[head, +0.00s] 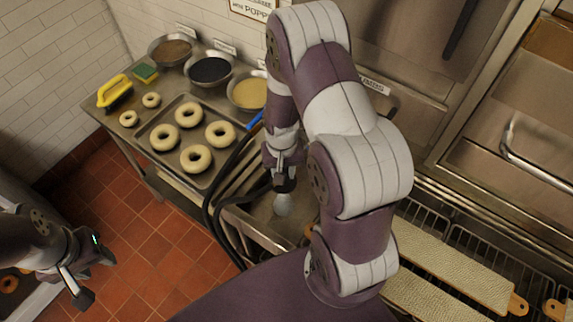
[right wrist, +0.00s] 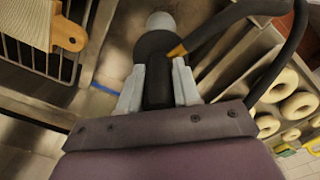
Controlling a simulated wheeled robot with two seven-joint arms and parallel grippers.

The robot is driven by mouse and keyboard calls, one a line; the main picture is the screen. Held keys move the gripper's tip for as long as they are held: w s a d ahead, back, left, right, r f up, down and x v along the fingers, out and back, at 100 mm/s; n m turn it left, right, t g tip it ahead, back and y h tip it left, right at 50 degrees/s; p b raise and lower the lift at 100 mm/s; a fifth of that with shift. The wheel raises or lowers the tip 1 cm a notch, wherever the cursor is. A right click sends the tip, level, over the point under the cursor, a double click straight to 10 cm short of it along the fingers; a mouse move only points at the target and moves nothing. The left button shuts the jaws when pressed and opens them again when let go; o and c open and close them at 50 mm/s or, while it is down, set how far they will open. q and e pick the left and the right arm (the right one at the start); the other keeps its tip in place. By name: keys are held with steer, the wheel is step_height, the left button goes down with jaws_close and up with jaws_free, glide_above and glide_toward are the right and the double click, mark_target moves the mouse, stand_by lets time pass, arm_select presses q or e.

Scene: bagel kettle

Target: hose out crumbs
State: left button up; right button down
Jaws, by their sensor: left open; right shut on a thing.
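My right gripper (head: 285,178) is shut on a black spray nozzle, whose pale head (head: 283,204) points down into the steel sink (head: 262,236). The right wrist view shows both fingers of my right gripper (right wrist: 158,88) clamped on the nozzle's black handle (right wrist: 157,70), beside an orange lever (right wrist: 177,51). A black hose (head: 210,192) loops from the nozzle around the sink's left side. I cannot make out crumbs or water in the sink. My left gripper (head: 92,272) is open and empty, over the floor at the lower left.
A tray (head: 170,112) of pale bagels lies on the counter left of the sink. Several bowls (head: 210,70), a yellow-handled brush (head: 114,92) and a green sponge (head: 145,73) are behind it. Long boards (head: 455,268) lie on a rack at right. The red floor (head: 140,250) is clear.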

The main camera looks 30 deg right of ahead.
steer(key=shift+s+a, duration=0.25)
steer(key=shift+a, duration=0.65)
steer(key=w+d, duration=0.2)
steer(key=d, duration=0.3)
steer(key=shift+w+d, duration=0.2)
steer(key=shift+d, duration=0.2)
stand_by(1.1)
steer(key=shift+s, duration=0.15)
stand_by(1.5)
